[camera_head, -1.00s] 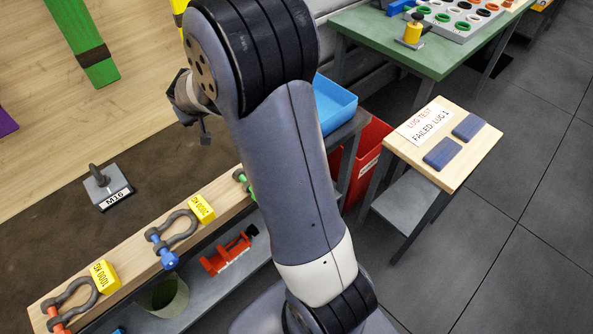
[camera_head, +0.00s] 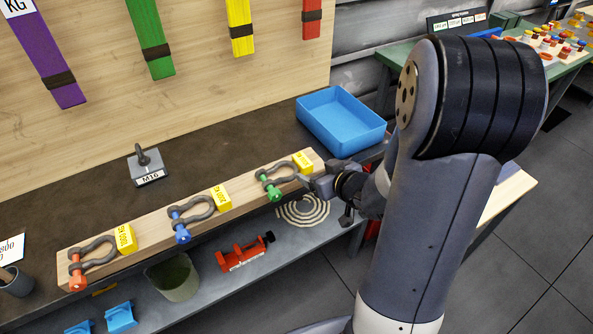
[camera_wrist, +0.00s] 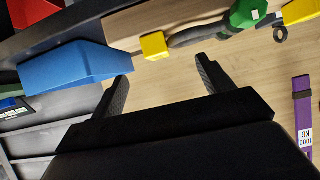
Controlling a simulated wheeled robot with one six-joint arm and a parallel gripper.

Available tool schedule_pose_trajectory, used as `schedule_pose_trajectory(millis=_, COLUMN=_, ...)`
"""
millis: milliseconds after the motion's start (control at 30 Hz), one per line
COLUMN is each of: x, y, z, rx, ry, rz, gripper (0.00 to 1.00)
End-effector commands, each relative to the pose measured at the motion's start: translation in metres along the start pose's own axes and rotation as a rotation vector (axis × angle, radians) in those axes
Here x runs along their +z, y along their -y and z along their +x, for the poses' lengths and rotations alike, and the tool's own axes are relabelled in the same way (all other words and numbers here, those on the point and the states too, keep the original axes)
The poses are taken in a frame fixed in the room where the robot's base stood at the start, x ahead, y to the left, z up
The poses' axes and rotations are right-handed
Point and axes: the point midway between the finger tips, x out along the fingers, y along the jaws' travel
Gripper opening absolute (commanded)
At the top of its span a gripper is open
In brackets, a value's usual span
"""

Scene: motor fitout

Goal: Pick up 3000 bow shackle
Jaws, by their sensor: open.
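Three bow shackles lie in a row on a wooden beam, each beside a yellow tag. The right-hand one, a grey bow shackle with a green pin (camera_head: 274,181), has a tag (camera_head: 303,162) I cannot read. The others are the blue-pin shackle (camera_head: 190,215), tagged 2000, and the orange-pin shackle (camera_head: 92,258), tagged 1000. My gripper (camera_head: 312,182) is open and empty, just right of the green-pin shackle. In the wrist view, the green-pin shackle (camera_wrist: 200,35) and its yellow tag (camera_wrist: 153,45) lie beyond my open fingers (camera_wrist: 160,80).
A blue tray (camera_head: 341,122) stands behind my gripper; it also shows in the wrist view (camera_wrist: 75,66). A grey M16 block (camera_head: 146,165) sits behind the beam. A red clamp (camera_head: 244,254) lies on the shelf below. Coloured straps hang on the wooden board.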

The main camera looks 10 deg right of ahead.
Motion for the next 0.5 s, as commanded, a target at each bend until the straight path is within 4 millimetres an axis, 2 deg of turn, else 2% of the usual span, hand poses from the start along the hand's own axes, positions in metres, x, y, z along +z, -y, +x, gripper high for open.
schedule_pose_trajectory(millis=100, x=0.001, y=0.001, z=0.018, rx=-0.002, ry=0.001, rz=0.001, gripper=0.75)
schedule_pose_trajectory(millis=367, x=-0.001, y=0.001, z=0.036, rx=0.0, ry=0.002, rz=0.0, gripper=0.75)
schedule_pose_trajectory(millis=500, x=-0.003, y=0.004, z=0.056, rx=-0.002, ry=0.003, rz=0.0, gripper=0.75)
